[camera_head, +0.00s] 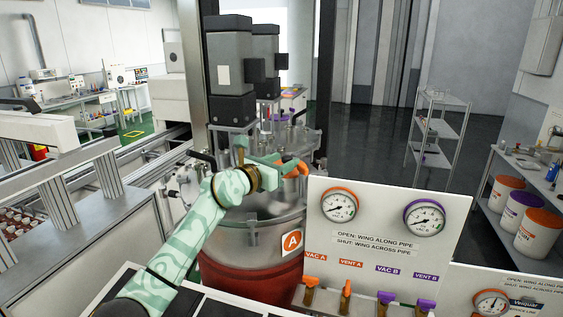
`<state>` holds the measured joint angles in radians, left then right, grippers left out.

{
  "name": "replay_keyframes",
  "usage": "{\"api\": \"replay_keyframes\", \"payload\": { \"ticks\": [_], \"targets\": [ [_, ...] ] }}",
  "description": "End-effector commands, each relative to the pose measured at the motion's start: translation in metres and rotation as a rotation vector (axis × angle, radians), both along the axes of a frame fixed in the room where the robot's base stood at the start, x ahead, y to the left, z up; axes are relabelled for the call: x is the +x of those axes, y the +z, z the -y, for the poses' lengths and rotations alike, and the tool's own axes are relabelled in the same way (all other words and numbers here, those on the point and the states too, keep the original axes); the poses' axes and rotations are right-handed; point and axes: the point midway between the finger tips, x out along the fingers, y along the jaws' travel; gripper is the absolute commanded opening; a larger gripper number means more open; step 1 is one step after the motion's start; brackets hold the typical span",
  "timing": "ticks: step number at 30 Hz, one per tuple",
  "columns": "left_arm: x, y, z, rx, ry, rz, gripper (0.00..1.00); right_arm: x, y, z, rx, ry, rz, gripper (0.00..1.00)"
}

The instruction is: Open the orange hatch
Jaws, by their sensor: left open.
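A steel vessel (222,233) with an orange A label (292,242) stands in the middle. An orange curved piece (296,167), which looks like the hatch handle, shows at the top right of the vessel. My left arm comes in from the lower left, and my left gripper (279,163) is over the vessel top, open, with its fingers right at the orange piece. I cannot tell whether they touch it. The arm and gripper cover part of the lid, so the hatch's outline is hard to make out. My right gripper is out of view.
A white panel (375,210) with two gauges and orange and purple valve wings stands at the vessel's front right. Dark motor blocks (231,75) rise behind the vessel. A conveyor frame (75,160) lies left. Buckets (538,232) sit on a right shelf.

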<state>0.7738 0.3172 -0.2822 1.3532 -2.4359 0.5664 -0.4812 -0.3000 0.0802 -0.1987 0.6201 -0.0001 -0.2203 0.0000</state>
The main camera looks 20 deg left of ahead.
Motion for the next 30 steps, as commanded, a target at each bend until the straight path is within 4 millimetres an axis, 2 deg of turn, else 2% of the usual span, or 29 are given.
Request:
{"api": "replay_keyframes", "payload": {
  "ticks": [8, 13, 30],
  "targets": [
    [0.0012, -0.0001, 0.0009, -0.001, -0.001, 0.000, 0.47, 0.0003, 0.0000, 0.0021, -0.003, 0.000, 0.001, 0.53],
    [0.0011, -0.0001, 0.0009, -0.001, -0.001, 0.000, 0.00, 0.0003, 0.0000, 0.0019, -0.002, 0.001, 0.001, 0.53],
    [0.0033, 0.0086, 0.0004, 0.000, 0.001, 0.004, 0.00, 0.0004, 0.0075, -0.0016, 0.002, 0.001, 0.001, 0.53]
  ]
}}
